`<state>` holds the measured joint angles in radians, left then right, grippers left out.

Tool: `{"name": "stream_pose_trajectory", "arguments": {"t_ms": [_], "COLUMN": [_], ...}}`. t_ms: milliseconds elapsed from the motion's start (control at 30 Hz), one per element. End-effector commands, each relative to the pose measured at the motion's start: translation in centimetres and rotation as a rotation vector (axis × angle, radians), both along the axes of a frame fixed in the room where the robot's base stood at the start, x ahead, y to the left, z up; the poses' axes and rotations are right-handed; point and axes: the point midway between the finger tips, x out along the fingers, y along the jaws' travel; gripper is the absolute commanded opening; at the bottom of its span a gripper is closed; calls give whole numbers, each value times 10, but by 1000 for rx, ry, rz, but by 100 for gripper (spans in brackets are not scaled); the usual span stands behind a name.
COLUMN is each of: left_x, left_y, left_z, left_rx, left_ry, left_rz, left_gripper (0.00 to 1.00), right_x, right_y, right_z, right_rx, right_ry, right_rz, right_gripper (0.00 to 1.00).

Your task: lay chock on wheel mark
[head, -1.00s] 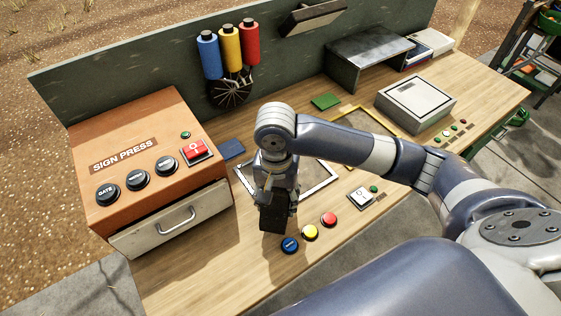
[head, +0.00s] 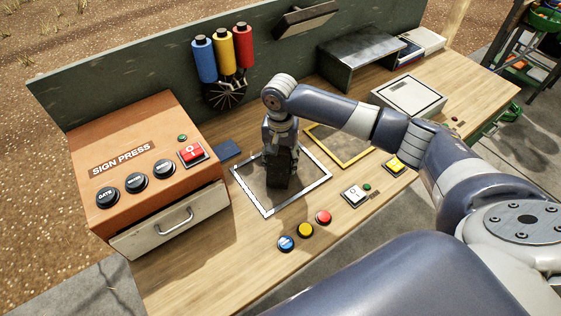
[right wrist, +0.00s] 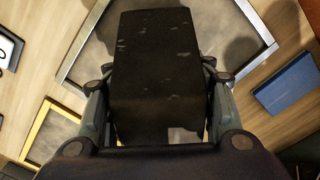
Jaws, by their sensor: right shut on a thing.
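My right gripper (head: 279,148) is shut on a dark, worn block, the chock (head: 279,172), gripping its sides and pointing down. The chock is over the white-framed grey panel (head: 317,181) on the bench; I cannot tell whether it touches the panel. In the right wrist view the chock (right wrist: 158,60) fills the middle between the fingers, with the panel's frame (right wrist: 88,45) around it. I cannot make out a distinct wheel mark; the chock and arm hide part of the panel. My left gripper is not in view.
The sign press (head: 135,160) stands left of the panel. Blue (head: 286,243), yellow (head: 305,230) and red (head: 323,217) buttons lie in front. A yellow-framed panel (head: 345,150) is to the right, partly behind my arm. Coloured rollers (head: 224,55) hang behind.

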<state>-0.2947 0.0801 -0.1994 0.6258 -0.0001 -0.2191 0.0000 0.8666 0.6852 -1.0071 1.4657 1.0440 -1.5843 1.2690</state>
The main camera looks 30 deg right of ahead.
Motion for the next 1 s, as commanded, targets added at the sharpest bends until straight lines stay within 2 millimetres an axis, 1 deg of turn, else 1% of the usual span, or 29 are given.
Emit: {"name": "stream_pose_trajectory", "arguments": {"t_ms": [33, 133, 500, 533, 567, 600, 1000], "left_x": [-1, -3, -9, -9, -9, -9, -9], "left_y": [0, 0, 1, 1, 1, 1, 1], "left_z": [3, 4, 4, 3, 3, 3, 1], "left_rx": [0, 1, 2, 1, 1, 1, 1], "left_ry": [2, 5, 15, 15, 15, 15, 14], "left_rz": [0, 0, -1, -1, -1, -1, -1], "left_gripper": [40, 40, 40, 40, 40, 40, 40], "right_x": [1, 1, 1, 1, 1, 1, 1], "right_y": [0, 0, 1, 0, 0, 0, 0], "right_z": [-4, -12, -16, -17, -17, -17, -14], "right_rx": [0, 1, 1, 0, 0, 0, -1], "right_ry": [-1, -4, -5, -3, -3, -3, -4], "right_rz": [-1, -1, -1, -1, -1, -1, -1], "right_gripper": [6, 6, 6, 54, 61, 70, 70]}}
